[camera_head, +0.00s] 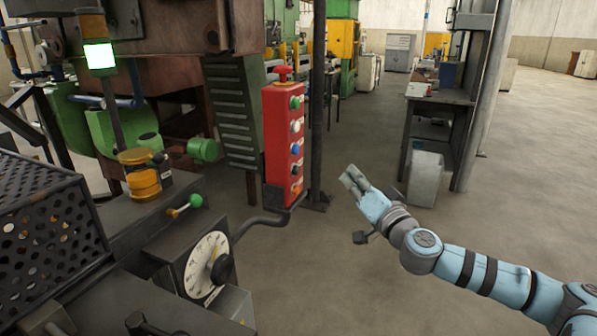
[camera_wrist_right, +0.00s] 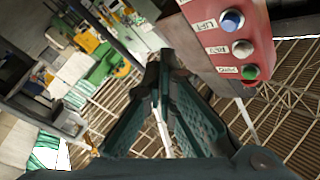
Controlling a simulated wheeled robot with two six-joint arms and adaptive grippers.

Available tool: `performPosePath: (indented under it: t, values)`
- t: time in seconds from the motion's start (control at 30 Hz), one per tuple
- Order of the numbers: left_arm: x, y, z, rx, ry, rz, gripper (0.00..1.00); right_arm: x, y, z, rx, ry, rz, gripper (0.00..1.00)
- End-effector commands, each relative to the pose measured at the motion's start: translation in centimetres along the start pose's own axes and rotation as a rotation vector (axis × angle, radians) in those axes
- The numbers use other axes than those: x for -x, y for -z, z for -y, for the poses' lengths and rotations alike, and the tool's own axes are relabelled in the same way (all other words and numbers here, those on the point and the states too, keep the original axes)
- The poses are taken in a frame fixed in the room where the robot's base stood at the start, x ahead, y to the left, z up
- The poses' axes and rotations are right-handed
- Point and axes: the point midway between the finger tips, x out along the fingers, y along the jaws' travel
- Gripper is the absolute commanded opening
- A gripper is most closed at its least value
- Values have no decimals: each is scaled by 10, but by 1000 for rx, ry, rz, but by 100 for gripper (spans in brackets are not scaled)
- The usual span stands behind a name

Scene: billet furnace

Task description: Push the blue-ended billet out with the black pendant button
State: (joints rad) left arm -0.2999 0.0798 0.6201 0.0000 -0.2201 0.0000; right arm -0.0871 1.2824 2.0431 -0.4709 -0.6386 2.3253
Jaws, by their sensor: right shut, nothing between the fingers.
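The red pendant box (camera_head: 283,140) stands upright left of my right gripper in the head view. Its front has green, white, blue, black and orange buttons from top to bottom. The black button (camera_head: 296,169) is second from the bottom. A red knob sits on top. My right gripper (camera_head: 350,178) is shut and empty, to the right of the pendant and apart from it. In the right wrist view the fingers (camera_wrist_right: 162,62) point near the pendant (camera_wrist_right: 220,30), where blue, white and green buttons show; the black one is not visible there. I see no blue-ended billet. My left gripper is out of view.
A dial box (camera_head: 205,262) and a green-knobbed lever (camera_head: 192,202) stand at lower left, beside a perforated dark guard (camera_head: 45,230). A lit signal lamp (camera_head: 100,56) is above. A dark post (camera_head: 318,100) stands behind the pendant. The floor around my right arm is clear.

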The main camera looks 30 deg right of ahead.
Motion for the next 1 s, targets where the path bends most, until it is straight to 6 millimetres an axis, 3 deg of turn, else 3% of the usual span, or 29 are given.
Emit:
performPosePath:
  t: [0.27,0.6,1.0]
  values:
    - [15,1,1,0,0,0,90,-13,-6,11,-14,-2,-5,0]
    - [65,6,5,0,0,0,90,-46,-28,36,-7,0,0,0]
    - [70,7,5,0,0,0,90,-62,-45,45,1,0,0,0]
